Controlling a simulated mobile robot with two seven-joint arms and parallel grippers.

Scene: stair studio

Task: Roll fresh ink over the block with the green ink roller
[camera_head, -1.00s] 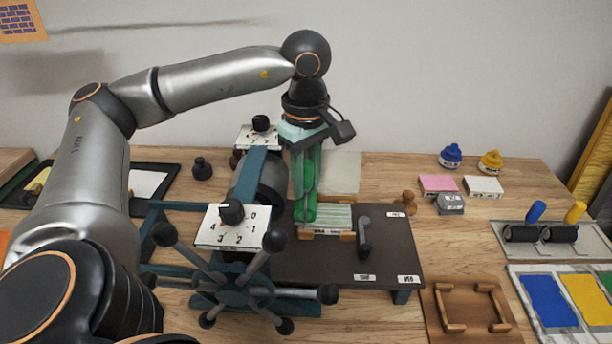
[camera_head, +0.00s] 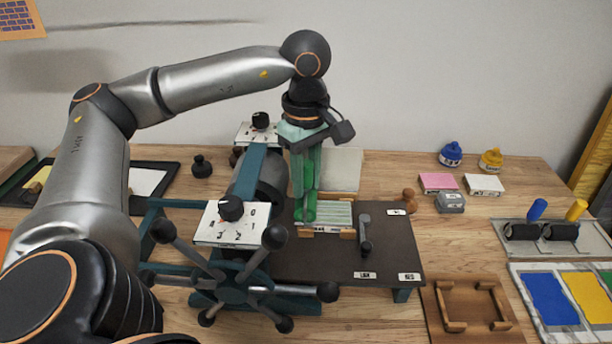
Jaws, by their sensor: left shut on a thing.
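My left gripper (camera_head: 303,160) points down over the dark press bed (camera_head: 310,265) and is shut on the green ink roller (camera_head: 304,195). The roller's green handle shows between and below the fingers, its lower end by the block's left part. The block (camera_head: 336,216) lies on the bed, its face striped pale and green, with wooden pieces along its front. The roller's drum is hidden or cannot be made out, so I cannot tell whether it touches the block. My right gripper is not in view.
The press's dial (camera_head: 231,222) and spoked wheel (camera_head: 235,290) stand left and in front of the block. A dark lever (camera_head: 365,235) stands right of it. Blue and yellow rollers (camera_head: 537,210) (camera_head: 577,210) rest at right, behind the ink slab (camera_head: 528,275). A wooden frame (camera_head: 440,310) lies front right.

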